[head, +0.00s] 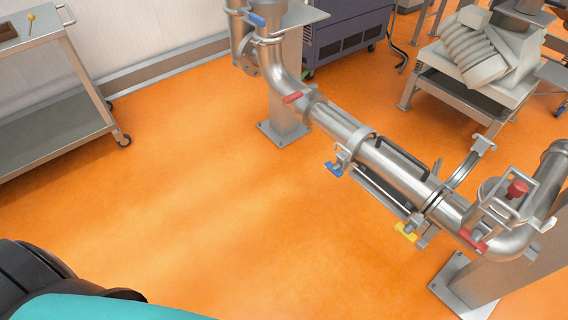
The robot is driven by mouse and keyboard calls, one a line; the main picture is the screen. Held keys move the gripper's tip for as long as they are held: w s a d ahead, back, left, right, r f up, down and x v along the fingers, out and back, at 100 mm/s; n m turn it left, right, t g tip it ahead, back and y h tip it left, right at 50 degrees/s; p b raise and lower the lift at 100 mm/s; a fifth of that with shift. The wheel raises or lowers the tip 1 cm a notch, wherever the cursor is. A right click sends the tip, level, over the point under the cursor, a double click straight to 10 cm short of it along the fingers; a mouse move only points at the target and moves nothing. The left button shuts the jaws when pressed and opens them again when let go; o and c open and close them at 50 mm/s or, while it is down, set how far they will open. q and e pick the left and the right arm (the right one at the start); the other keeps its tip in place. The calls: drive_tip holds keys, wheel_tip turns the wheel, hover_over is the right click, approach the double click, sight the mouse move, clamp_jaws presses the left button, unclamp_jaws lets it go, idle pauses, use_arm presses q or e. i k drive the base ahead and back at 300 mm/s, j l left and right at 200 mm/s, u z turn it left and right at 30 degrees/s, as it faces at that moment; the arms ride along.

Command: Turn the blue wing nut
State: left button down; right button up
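In the head view a blue wing nut (334,169) sits on the underside of a clamp (349,147) around the middle of a steel pipe (385,164). A second blue wing-shaped part (257,20) is at the upper end of the pipework, near the top of the picture. No gripper is near either one. Neither of my grippers shows in this view.
A yellow wing nut (405,231) and a red one (472,239) sit near the pipe's lower right end. A red handle (292,97) is on the upper pipe. An open clamp (466,163) sticks up at right. A metal cart (55,85) stands left; the orange floor (200,190) between is clear.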

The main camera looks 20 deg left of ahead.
sight(335, 168)
drive_tip(key=u, duration=0.2)
drive_tip(key=j+z, duration=0.15)
drive_tip(key=z, duration=0.35)
drive_tip(key=i+j+z, duration=0.15)
drive_tip(key=j+z, duration=0.25)
drive_tip(key=j, duration=0.4)
drive_tip(key=j+z, duration=0.35)
drive_tip(key=j, duration=0.45)
